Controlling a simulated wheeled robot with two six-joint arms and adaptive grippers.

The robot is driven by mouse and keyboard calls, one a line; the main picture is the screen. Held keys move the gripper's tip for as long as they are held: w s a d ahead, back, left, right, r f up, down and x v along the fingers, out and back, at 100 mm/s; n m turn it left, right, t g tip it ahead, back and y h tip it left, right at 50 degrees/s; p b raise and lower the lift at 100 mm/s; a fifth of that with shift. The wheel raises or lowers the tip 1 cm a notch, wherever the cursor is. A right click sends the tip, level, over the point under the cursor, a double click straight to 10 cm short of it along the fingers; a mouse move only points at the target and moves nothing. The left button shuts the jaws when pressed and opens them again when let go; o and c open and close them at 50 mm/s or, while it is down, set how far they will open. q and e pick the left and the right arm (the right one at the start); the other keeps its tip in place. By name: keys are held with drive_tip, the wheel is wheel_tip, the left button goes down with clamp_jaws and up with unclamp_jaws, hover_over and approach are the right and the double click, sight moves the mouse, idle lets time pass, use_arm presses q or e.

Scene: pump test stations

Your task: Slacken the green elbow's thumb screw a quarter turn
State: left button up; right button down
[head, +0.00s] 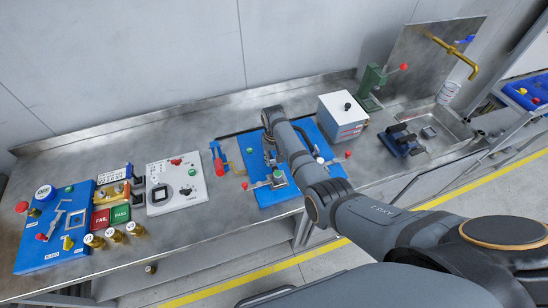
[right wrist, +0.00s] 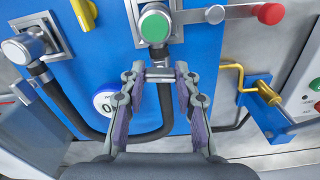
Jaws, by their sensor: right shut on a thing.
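The green elbow (head: 278,174) is a metal fitting with a green round cap, on the blue panel (head: 260,193). In the right wrist view its green cap (right wrist: 154,26) is at the top centre, with a thumb screw (right wrist: 160,74) below it. My right gripper (right wrist: 161,80) is shut on the thumb screw, one finger on each side. In the head view my right gripper (head: 270,157) is just behind the elbow, partly hidden by my wrist. My left gripper is not in view.
A red-ended lever (right wrist: 268,13) sits beside the elbow. A dark hose (right wrist: 150,134) curves below it, past a round "0" disc (right wrist: 104,101). A white-capped elbow (right wrist: 16,50) is on the left. A yellow crank (right wrist: 262,88) on a blue bracket is on the right.

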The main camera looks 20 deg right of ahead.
sight(274, 160)
drive_tip(key=shift+n, duration=1.2)
drive_tip(key=c, duration=1)
unclamp_jaws()
drive_tip(key=shift+o, duration=0.2)
wheel_tip(274, 160, up, 12)
